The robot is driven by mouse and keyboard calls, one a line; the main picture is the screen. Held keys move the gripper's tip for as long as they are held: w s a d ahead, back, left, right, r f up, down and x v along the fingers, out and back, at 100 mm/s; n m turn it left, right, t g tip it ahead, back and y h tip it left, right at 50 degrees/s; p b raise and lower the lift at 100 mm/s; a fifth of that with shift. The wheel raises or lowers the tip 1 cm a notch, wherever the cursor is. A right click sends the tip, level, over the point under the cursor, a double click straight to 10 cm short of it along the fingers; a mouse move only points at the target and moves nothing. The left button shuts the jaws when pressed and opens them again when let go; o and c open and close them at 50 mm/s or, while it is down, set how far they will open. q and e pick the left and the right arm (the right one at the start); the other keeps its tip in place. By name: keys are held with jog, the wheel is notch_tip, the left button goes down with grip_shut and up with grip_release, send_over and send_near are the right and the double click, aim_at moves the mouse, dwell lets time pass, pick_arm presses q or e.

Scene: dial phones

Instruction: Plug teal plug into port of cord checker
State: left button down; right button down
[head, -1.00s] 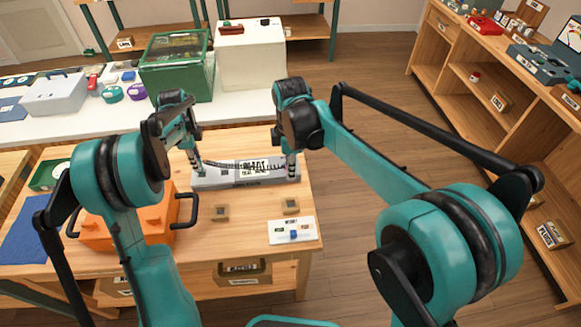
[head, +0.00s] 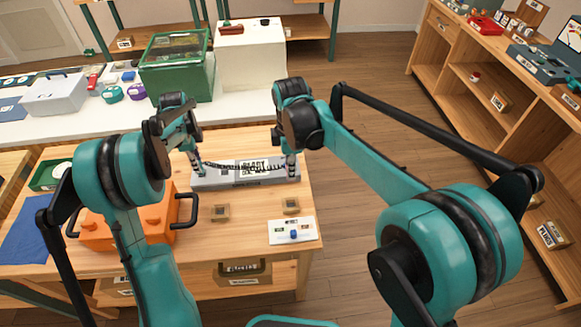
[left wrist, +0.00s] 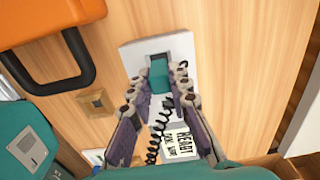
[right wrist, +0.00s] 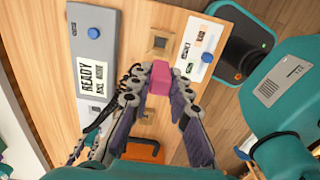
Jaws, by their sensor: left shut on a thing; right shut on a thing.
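The cord checker (head: 230,180) is a long grey box lying on the wooden table, with a white label reading READY. Its dark port (left wrist: 158,58) shows at one end in the left wrist view. My left gripper (left wrist: 165,88) is shut on the teal plug (left wrist: 160,74), which lines up with the port. I cannot tell whether it is seated. My right gripper (right wrist: 160,92) is shut on a pink plug (right wrist: 160,77) beside the checker's other end, apart from the white card. A black coiled cord (head: 240,168) hangs between the two grippers, across the label.
An orange case (head: 150,222) with black handles stands left of the checker. A white table (head: 120,115) with boxes stands behind.

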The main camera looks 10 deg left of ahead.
pick_arm(q)
jog(key=shift+f, duration=0.75)
jog(key=c, duration=1.8)
grip_release()
jog(key=o, duration=0.6)
notch_tip(320, 180, up, 12)
